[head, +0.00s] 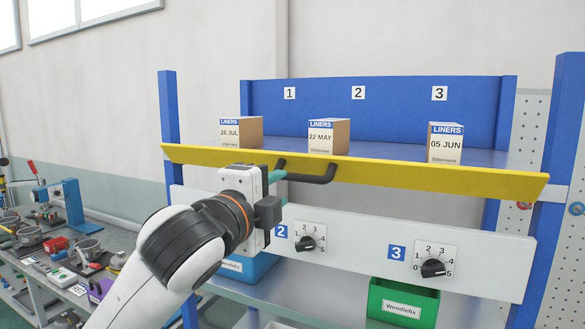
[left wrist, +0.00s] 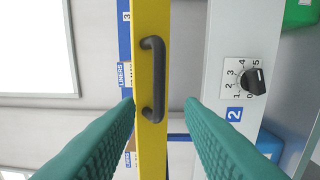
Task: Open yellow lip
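The yellow lip (head: 430,178) is a long bar across the front of the blue shelf, in front of the boxes. Its black handle (head: 318,175) sticks out near the middle. My left gripper (head: 277,175) is at the left end of the handle in the head view. In the left wrist view, the yellow lip (left wrist: 152,25) runs between the two green fingers (left wrist: 162,108), which are spread apart. The handle (left wrist: 153,80) lies ahead between the fingertips, with clear gaps on both sides. My right gripper is in neither view.
Boxes labelled LINERS (head: 328,137) stand on the blue shelf behind the lip. Below is a white panel (head: 360,250) with numbered dials (head: 435,268). A green bin (head: 402,302) sits under it. A cluttered bench (head: 60,255) is at left.

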